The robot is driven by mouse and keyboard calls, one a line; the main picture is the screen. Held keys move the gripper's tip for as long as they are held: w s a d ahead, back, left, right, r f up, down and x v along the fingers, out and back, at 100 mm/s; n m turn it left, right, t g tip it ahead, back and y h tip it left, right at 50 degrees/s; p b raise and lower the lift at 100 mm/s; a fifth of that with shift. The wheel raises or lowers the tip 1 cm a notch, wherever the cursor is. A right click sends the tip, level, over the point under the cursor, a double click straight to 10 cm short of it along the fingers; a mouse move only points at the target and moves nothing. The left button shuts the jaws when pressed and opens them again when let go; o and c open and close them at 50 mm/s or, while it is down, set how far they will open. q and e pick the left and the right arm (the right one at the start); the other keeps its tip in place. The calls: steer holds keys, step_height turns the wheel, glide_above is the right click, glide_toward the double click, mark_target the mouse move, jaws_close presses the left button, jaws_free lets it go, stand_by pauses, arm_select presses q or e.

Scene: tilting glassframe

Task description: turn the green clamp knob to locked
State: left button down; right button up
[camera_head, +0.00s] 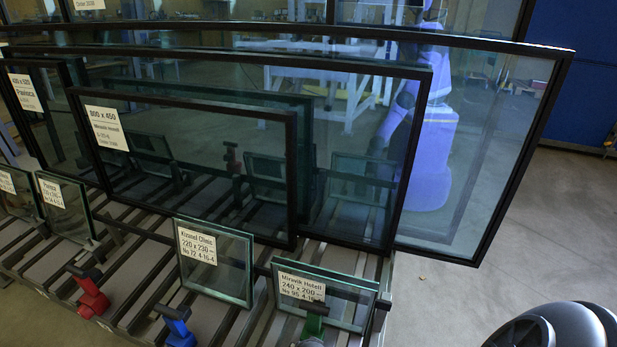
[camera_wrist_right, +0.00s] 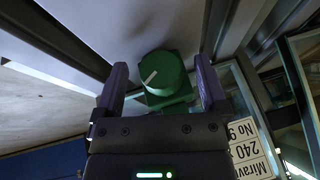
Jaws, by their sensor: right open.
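The green clamp knob (camera_wrist_right: 162,72) shows in the right wrist view, round, with a white line on its face and a green clamp body below it. My right gripper (camera_wrist_right: 160,78) is open, one dark finger on each side of the knob, with gaps between fingers and knob. In the head view the green clamp (camera_head: 313,323) is at the bottom edge, in front of the small glass pane labelled Miravik Hotell (camera_head: 325,297); its lower part is cut off. Whether the knob is locked cannot be told. My left gripper is not in view.
A blue clamp (camera_head: 176,325) and a red clamp (camera_head: 90,294) stand to the left on the slatted rack. Several framed panes lean behind, including a large one (camera_head: 480,150) reaching right. The small labelled pane (camera_wrist_right: 245,130) is close to my right gripper's side.

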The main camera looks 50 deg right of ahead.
steer(key=shift+p+v, duration=0.7)
steer(key=shift+v, duration=0.35)
step_height(320, 180, up, 2)
steer(key=shift+a+r+p, duration=0.15)
steer(key=shift+r+p, duration=0.05)
steer(key=shift+p, duration=0.8)
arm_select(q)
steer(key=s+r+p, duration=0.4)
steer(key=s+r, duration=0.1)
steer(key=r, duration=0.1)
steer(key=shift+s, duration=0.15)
arm_select(e)
steer(key=v, duration=0.5)
steer(key=shift+s+a+f, duration=0.15)
steer(key=shift+s, duration=0.15)
